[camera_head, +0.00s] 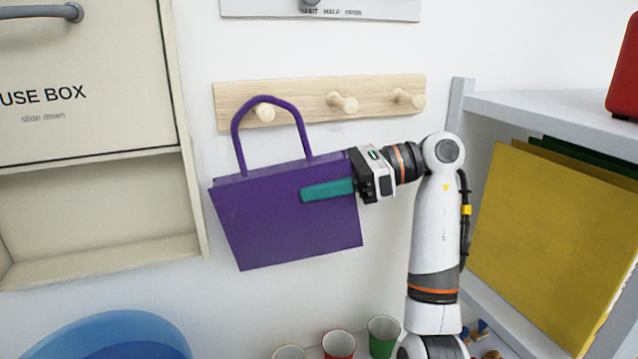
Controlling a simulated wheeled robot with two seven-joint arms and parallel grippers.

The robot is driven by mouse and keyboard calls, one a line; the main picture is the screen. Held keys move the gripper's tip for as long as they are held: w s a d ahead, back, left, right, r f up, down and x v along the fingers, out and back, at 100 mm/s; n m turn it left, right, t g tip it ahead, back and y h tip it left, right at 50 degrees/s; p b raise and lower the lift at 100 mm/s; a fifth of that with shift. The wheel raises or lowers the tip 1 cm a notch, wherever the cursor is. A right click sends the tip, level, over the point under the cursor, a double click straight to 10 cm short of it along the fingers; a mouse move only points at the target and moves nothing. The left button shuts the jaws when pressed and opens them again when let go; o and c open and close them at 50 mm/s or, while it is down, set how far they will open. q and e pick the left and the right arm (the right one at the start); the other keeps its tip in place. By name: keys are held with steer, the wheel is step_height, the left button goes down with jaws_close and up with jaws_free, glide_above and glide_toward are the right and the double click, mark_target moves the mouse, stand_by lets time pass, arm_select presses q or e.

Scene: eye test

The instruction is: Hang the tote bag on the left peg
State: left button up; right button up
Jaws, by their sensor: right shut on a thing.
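The purple tote bag (275,228) is in front of the wall, tilted, with its right side higher. Its handle (241,128) arches up in front of the wooden peg rack (380,87). The left peg (265,113) shows inside the handle loop, just under its top. I cannot tell whether the handle is around the peg or only in front of it. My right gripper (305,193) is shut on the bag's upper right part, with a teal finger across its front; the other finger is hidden. My left gripper is not in view.
The middle peg (343,103) and right peg (408,98) are bare. A fuse box (80,85) is on the left. A shelf unit (545,105) with yellow boards (540,235) stands on the right. Below are cups (339,344) and a blue round container (110,338).

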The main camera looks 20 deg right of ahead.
steer(key=shift+f, duration=0.35)
steer(key=o, duration=1)
steer(key=shift+w, duration=0.1)
steer(key=shift+o, duration=0.9)
steer(key=shift+w+d, duration=0.15)
steer(key=shift+d, duration=0.05)
steer(key=b+v, duration=0.4)
steer(key=v, duration=0.3)
steer(key=shift+d, duration=0.2)
